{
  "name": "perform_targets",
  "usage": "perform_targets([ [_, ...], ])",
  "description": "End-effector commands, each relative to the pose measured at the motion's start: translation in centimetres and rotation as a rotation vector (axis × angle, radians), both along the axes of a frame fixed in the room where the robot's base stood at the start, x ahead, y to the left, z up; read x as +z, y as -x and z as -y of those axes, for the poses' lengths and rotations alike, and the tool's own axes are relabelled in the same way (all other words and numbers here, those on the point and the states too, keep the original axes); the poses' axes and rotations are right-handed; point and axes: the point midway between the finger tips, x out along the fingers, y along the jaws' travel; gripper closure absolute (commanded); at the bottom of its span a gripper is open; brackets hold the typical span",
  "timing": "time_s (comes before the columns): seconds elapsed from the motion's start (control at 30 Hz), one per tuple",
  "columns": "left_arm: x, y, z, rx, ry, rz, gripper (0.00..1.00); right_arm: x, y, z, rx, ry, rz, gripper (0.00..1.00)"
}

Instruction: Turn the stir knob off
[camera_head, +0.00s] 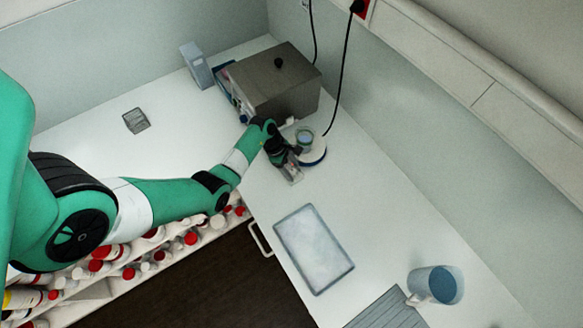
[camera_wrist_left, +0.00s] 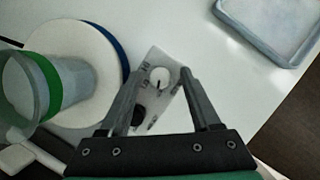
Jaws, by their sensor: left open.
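The stirrer has a round white plate (camera_head: 315,152) with a beaker (camera_head: 304,138) on it. In the left wrist view, its tilted grey control panel (camera_wrist_left: 152,60) carries a white knob (camera_wrist_left: 160,77) with a dark pointer mark and a black knob (camera_wrist_left: 138,115). The panel lettering is too small to read, so I cannot tell which is the stir knob. My left gripper (camera_head: 291,170) is over the panel; its open fingers (camera_wrist_left: 163,75) stand on either side of the white knob, apart from it. My right gripper is not in view.
A metal water bath (camera_head: 275,85) stands behind the stirrer. A black cord (camera_head: 342,75) hangs beside it. A shallow tray (camera_head: 313,248) lies toward the front, with a blue jug (camera_head: 436,285) to its right. Bare counter (camera_head: 385,215) lies between the stirrer and jug.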

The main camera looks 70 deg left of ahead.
Motion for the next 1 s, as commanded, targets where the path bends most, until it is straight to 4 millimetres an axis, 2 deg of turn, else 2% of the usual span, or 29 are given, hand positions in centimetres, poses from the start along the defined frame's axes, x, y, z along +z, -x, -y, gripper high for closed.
perform_targets([
  [0.17,0.1,0.0,0.0,0.000,0.000,0.000,0.38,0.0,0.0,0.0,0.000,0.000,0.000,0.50],
  [0.5,0.1,0.0,0.0,0.000,0.001,-0.001,0.99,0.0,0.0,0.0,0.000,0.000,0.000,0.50],
  [0.67,0.1,0.0,0.0,0.001,0.001,-0.001,1.00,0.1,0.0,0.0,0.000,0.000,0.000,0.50],
  [0.87,0.4,0.1,0.1,0.114,0.002,-0.003,1.00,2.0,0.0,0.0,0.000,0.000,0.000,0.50],
  [1.0,0.1,0.0,0.1,0.135,0.002,0.000,1.00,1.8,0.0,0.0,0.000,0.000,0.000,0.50],
])
